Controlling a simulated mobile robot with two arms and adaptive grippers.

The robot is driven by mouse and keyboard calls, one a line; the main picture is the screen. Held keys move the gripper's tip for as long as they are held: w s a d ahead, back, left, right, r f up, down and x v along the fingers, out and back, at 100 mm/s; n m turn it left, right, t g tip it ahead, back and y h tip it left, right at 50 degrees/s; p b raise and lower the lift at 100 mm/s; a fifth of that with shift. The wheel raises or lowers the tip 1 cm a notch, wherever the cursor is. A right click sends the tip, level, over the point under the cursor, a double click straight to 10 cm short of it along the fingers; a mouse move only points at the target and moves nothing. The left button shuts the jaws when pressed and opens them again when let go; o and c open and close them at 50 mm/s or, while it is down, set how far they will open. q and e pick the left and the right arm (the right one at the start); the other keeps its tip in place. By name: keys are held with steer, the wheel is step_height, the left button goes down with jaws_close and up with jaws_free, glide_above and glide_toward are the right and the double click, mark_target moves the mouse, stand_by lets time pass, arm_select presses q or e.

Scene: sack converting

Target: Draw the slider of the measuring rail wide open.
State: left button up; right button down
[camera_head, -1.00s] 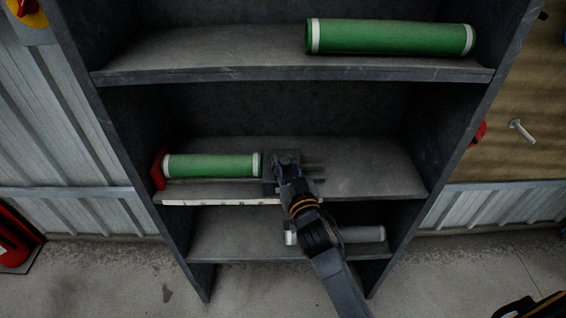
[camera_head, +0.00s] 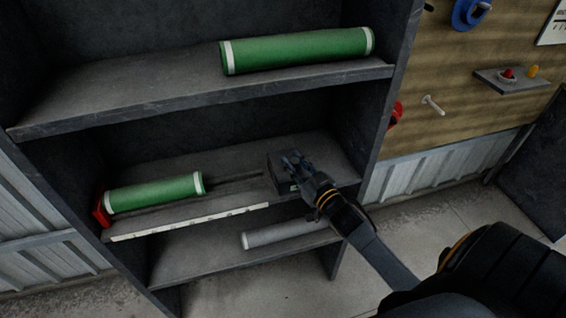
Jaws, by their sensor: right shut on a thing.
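The measuring rail lies on the middle shelf. Its red end stop (camera_head: 102,209) is at the left and its thin dark rods (camera_head: 238,181) run to the right. The slider (camera_head: 277,174), a dark block, stands near the right end of the rods. My right gripper (camera_head: 293,165) is shut on the slider and hides part of it. A green roll (camera_head: 154,194) with white ends lies along the rail by the red stop. A clear gap separates the roll from the slider. My left gripper is out of view.
A white scale strip (camera_head: 190,222) runs along the middle shelf's front edge. Another green roll (camera_head: 297,50) lies on the upper shelf, a grey roll (camera_head: 285,234) on the lower one. The rack's right side wall (camera_head: 385,95) stands close right of the slider.

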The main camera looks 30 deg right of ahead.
steer(key=shift+d, duration=0.2)
steer(key=c, duration=1.1)
jaws_free()
steer(key=shift+s+d, duration=0.1)
steer(key=shift+o, duration=0.2)
steer(key=shift+s+f, duration=0.1)
steer(key=shift+s, duration=0.4)
steer(key=s, duration=1.1)
